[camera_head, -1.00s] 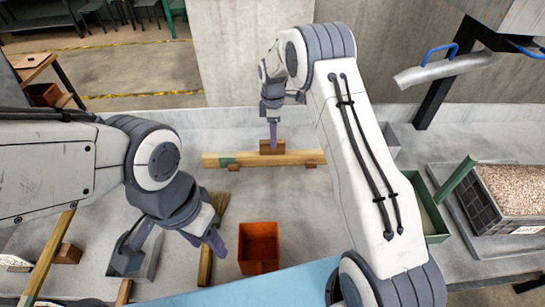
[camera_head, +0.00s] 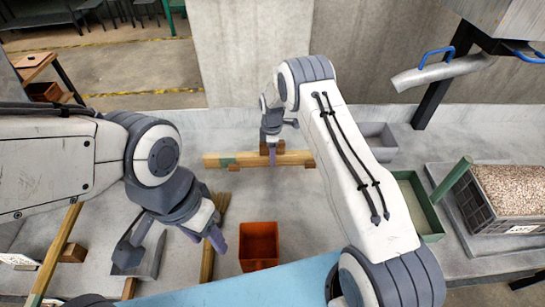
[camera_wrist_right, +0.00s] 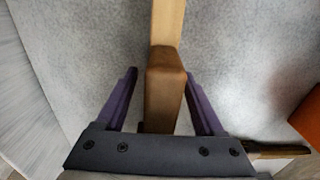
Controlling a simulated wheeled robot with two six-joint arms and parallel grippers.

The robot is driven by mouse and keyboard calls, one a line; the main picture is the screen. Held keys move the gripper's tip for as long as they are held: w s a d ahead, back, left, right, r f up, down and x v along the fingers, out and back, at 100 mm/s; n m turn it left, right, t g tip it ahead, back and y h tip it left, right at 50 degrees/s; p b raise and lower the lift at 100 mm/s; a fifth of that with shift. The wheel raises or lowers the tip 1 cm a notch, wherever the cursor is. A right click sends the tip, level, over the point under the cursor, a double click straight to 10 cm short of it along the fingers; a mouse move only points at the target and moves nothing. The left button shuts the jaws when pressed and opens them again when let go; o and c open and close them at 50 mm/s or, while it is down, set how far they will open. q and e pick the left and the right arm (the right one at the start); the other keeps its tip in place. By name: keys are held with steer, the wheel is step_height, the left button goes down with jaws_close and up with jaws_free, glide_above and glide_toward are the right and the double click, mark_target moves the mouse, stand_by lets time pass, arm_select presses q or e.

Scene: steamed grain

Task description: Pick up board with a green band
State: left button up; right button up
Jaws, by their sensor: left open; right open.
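The board (camera_head: 247,160) is a long light wooden plank with a green band (camera_head: 227,160) near its left end. It lies across small brown blocks near the back wall. A brown wooden block (camera_head: 265,150) sits at its middle. My right gripper (camera_head: 272,158) is over the middle of the board. In the right wrist view, the open purple fingers (camera_wrist_right: 160,98) stand on either side of the brown block (camera_wrist_right: 166,85), and the board (camera_wrist_right: 168,22) runs away beyond it. My left gripper (camera_head: 217,240) is open and empty at the left, above the table.
An orange bin (camera_head: 258,246) stands in front of the board. A brush (camera_head: 219,203), a grey scoop (camera_head: 150,256) and other planks lie at the left. A green tray (camera_head: 420,200), a grey tray (camera_head: 376,140) and a grain crate (camera_head: 478,213) are at the right.

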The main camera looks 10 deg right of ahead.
jaws_close()
steer(key=shift+r, duration=0.1)
stand_by(1.2)
